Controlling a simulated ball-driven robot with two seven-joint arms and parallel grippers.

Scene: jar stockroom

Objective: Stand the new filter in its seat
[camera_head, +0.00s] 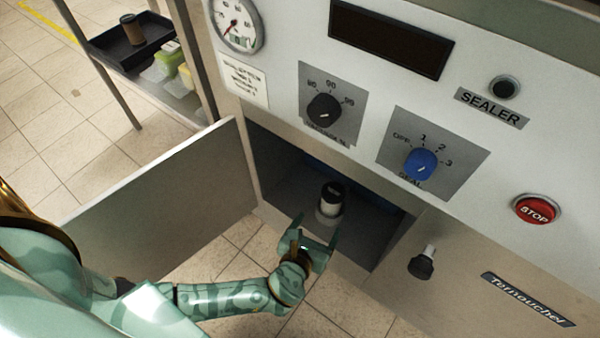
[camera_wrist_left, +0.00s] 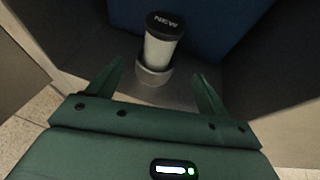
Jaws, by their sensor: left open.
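The new filter (camera_head: 331,196) is a pale cylinder with a black cap, inside the open compartment of the sealer. In the left wrist view the cap of the filter (camera_wrist_left: 161,42) reads NEW. It stands about upright, its lower end in the round grey seat (camera_wrist_left: 153,76), which also shows in the head view (camera_head: 326,217). My left gripper (camera_head: 317,231) is open at the compartment's mouth. In the left wrist view its fingers (camera_wrist_left: 160,72) are spread, one to each side of the seat and apart from the filter. My right gripper is not in view.
The compartment door (camera_head: 165,205) stands open on the left, close to my left arm. A black knob (camera_head: 421,266) sticks out to the right of the opening. A shelf cart at upper left holds a dark tray (camera_head: 118,48) with a brown canister (camera_head: 131,29).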

